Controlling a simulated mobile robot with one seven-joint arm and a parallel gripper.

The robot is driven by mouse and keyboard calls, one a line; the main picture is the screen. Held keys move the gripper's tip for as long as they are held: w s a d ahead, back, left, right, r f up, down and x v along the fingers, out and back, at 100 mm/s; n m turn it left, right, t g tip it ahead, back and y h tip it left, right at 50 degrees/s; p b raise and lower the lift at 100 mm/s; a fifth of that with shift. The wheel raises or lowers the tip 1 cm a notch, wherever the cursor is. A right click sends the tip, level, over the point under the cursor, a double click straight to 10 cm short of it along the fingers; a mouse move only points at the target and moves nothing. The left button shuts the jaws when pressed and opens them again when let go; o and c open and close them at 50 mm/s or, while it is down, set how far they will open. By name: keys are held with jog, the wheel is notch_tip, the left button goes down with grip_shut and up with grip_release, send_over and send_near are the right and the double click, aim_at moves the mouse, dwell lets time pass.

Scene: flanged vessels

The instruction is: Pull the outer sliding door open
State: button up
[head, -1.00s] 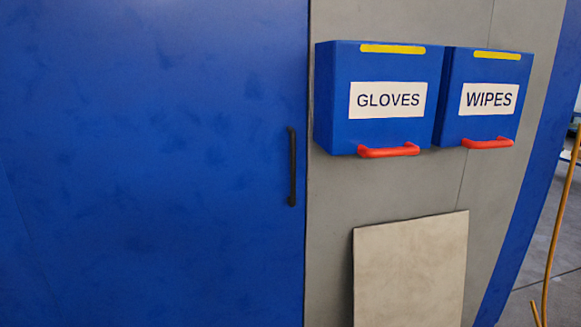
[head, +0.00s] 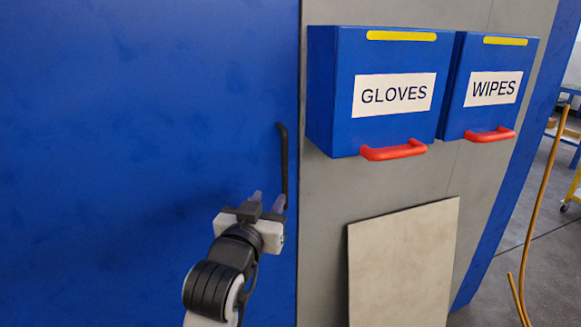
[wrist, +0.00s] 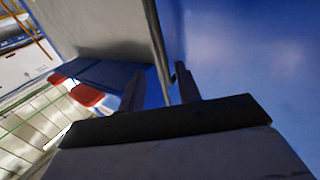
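The blue sliding door (head: 130,130) fills the left of the head view. Its upright black bar handle (head: 283,160) is near the door's right edge. My gripper (head: 267,201) is at the handle's lower part, with its two fingers apart and pointing toward the door. In the wrist view my gripper (wrist: 158,72) is open, with blue door surface (wrist: 240,50) to the right. A long dark bar runs down between the fingers there; I cannot tell whether it is the handle or the door's edge. Contact with the handle cannot be made out.
A grey wall panel (head: 330,195) adjoins the door on the right. Blue boxes labelled GLOVES (head: 345,60) and WIPES (head: 495,57), with red handles, hang there. A beige board (head: 402,265) leans below. A yellow-orange pole or hose (head: 538,200) is at far right.

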aim_at(284, 173)
jog(key=p+x, duration=0.3)
jog(key=x, duration=1)
grip_shut()
